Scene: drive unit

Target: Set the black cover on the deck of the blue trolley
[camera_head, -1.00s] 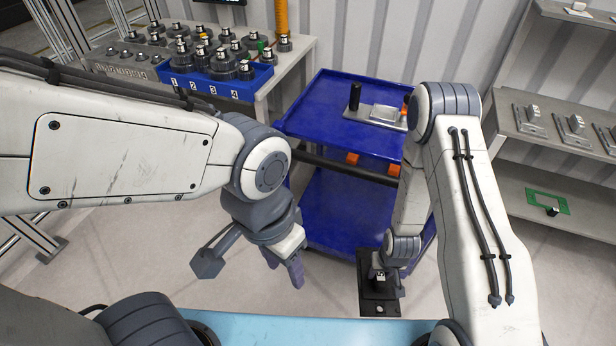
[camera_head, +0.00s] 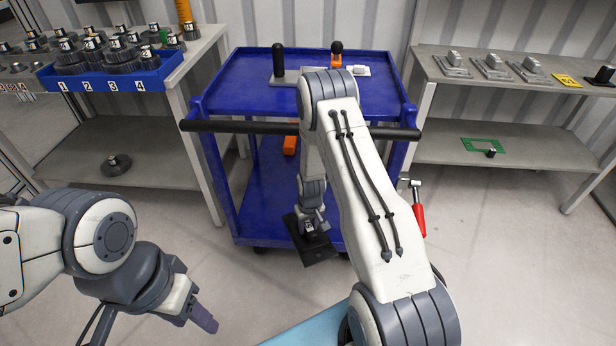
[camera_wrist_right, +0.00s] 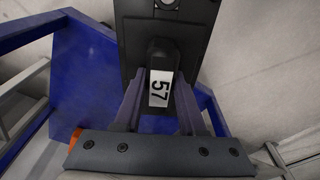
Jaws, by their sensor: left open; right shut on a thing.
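The black cover (camera_head: 318,252) is a flat dark plate with a knob. It hangs from my right gripper (camera_head: 311,228), low in front of the blue trolley (camera_head: 235,95). In the right wrist view the gripper is shut on the cover's knob (camera_wrist_right: 161,88), which bears a white label reading 57; the plate (camera_wrist_right: 133,25) extends beyond it. The trolley's upper deck holds a black upright post (camera_head: 278,60) and a grey plate (camera_head: 362,71), partly hidden by my right arm. My left gripper (camera_head: 205,318) is open and empty at lower left, away from the trolley.
The trolley's dark push bar (camera_head: 240,127) runs across its near side. A bench with a blue bin (camera_head: 110,80) stands left, and a grey shelf unit (camera_head: 445,135) right. A red-handled tool (camera_head: 418,215) shows beside my right arm. The upper deck's left part is clear.

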